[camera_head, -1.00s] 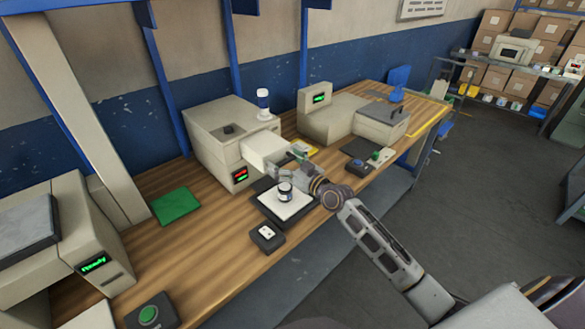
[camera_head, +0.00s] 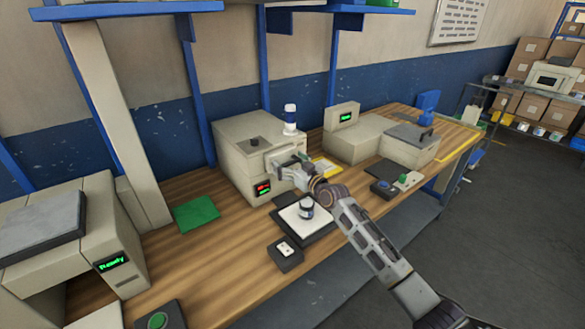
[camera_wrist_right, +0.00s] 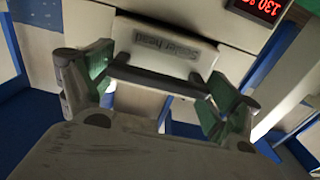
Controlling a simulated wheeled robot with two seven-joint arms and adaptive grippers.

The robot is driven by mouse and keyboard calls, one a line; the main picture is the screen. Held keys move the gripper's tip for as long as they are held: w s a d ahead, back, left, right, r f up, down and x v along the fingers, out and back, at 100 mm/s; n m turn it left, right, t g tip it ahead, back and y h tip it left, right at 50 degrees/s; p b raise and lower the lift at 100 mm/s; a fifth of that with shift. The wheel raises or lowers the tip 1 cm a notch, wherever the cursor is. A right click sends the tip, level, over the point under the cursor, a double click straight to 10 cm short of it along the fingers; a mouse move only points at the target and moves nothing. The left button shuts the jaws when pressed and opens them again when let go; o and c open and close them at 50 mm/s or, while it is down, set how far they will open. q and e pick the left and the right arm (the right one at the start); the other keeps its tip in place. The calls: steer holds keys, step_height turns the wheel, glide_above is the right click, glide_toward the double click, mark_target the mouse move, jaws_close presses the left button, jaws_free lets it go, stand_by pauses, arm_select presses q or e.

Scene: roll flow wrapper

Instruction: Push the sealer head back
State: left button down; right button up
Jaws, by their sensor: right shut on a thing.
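The sealer head (camera_head: 274,158) is the pale block at the front of the beige wrapper machine (camera_head: 238,143), left of my right gripper. It sits close against the machine body. In the right wrist view its front plate (camera_wrist_right: 165,52) carries the words "Sealer head", upside down, and a dark handle bar (camera_wrist_right: 157,80) below them. My right gripper (camera_head: 291,163) is at this front; its green-padded fingers, also in the wrist view (camera_wrist_right: 165,88), are at the two ends of the bar and shut on it. My left gripper is not in view.
A red and green display (camera_head: 263,188) is on the machine front. A jar (camera_head: 306,209) stands on a white-topped scale (camera_head: 300,222) below my right wrist. A green mat (camera_head: 196,214) lies to the left.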

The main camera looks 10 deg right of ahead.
steer(key=shift+w+r, duration=0.1)
steer(key=shift+r, duration=0.15)
steer(key=o, duration=1.2)
steer(key=shift+w+a+f, duration=0.1)
steer(key=shift+w+f, duration=0.1)
steer(key=shift+w, duration=0.05)
steer(key=shift+s, duration=0.35)
steer(key=v, duration=1.1)
steer(key=shift+s+d, duration=0.2)
steer(key=shift+f, duration=0.1)
